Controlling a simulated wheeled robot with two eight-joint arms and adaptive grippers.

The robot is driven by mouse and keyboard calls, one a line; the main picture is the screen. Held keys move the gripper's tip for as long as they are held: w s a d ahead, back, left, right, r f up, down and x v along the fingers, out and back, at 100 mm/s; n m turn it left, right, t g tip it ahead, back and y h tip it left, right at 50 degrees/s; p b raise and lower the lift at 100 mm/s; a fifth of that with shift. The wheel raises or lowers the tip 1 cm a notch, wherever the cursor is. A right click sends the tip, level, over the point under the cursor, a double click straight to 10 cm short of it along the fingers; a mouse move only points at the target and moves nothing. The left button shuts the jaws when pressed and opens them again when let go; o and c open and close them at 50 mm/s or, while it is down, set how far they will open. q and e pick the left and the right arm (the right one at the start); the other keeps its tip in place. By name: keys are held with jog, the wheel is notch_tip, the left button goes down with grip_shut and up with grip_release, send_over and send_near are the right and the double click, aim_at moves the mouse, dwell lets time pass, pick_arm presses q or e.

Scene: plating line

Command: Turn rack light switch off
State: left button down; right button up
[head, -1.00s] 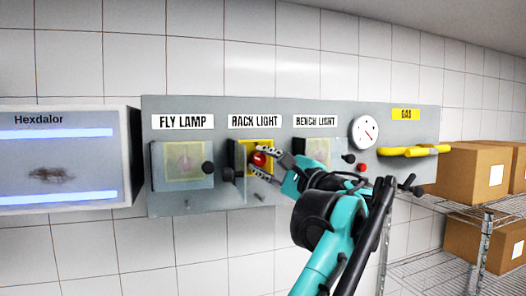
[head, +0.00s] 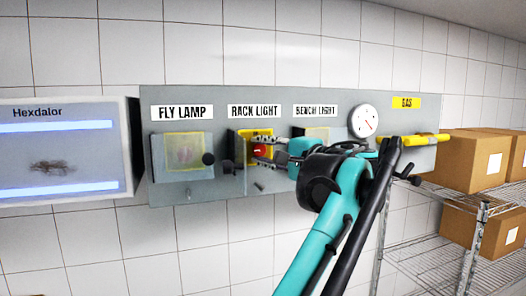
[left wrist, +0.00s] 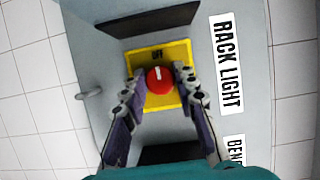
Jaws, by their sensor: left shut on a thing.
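The rack light switch is a red round knob (head: 259,149) on a yellow plate (head: 267,134), under the RACK LIGHT label (head: 254,111). In the left wrist view the knob (left wrist: 160,80) has a white mark pointing towards the edge of the plate with small dark lettering that looks like OFF. My left gripper (head: 262,152) is shut on the knob, one finger on each side; its fingers also show in the left wrist view (left wrist: 160,88). The fingers hide part of the knob in the head view. My right gripper is in neither view.
The grey panel (head: 225,190) also carries the covered fly lamp switch (head: 184,150), the bench light switch, partly hidden by my arm, a gauge (head: 363,121) and a yellow gas handle (head: 428,139). A lit Hexdalor box (head: 65,178) stands left; boxes (head: 478,160) on wire shelves stand right.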

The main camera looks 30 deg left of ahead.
pick_arm(q)
jog(key=c, duration=1.2)
grip_release()
jog(key=v, duration=1.2)
